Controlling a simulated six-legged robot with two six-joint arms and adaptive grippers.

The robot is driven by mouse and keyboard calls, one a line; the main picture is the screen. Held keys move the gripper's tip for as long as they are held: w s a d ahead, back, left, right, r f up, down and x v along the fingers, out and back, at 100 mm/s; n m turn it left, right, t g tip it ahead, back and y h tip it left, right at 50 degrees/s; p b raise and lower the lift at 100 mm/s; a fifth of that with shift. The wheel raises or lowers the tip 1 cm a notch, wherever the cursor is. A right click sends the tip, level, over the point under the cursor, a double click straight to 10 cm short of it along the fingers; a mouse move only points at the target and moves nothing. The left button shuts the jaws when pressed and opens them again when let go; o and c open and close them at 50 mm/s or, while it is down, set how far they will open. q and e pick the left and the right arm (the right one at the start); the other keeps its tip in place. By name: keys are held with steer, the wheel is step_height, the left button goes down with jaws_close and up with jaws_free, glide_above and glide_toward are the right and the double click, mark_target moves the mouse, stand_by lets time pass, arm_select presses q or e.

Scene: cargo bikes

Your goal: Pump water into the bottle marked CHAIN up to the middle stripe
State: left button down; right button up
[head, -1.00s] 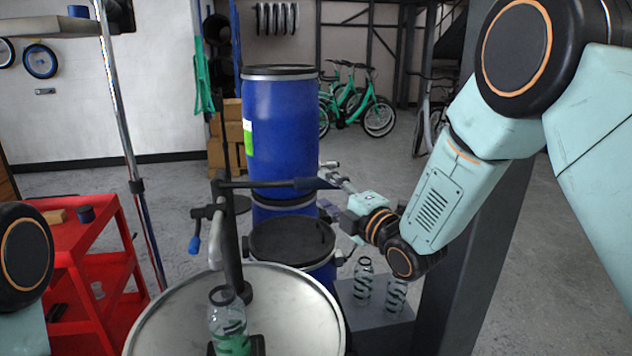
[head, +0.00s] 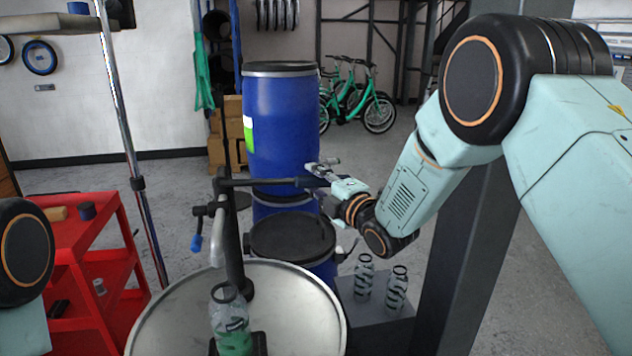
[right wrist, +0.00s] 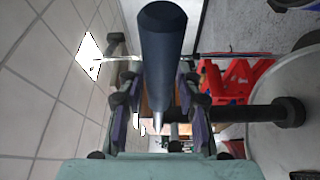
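The pump (head: 232,245) stands at the drum with its lever out to the right, roughly level. The lever's dark blue grip (head: 311,182) fills the middle of the right wrist view (right wrist: 166,50). My right gripper (head: 326,173) is at the grip. Its fingers (right wrist: 160,115) stand on either side of it, with gaps visible, so it looks open. A clear bottle (head: 232,322) with green in its lower part stands below the spout (head: 217,250). Its marking cannot be read, and the water level is unclear. My left gripper is out of view.
The bottle stands on a round metal drum top (head: 165,320). Two striped bottles (head: 364,277) (head: 397,288) stand on a grey box (head: 375,322) to the right. Blue barrels (head: 281,130) are behind, a red cart (head: 85,255) at left, and a dark post (head: 462,250) near my right arm.

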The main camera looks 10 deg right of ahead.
steer(key=shift+s, duration=0.1)
steer(key=shift+c, duration=0.8)
steer(key=shift+d, duration=0.1)
jaws_close()
steer(key=shift+r, duration=0.1)
steer(key=shift+r, duration=0.2)
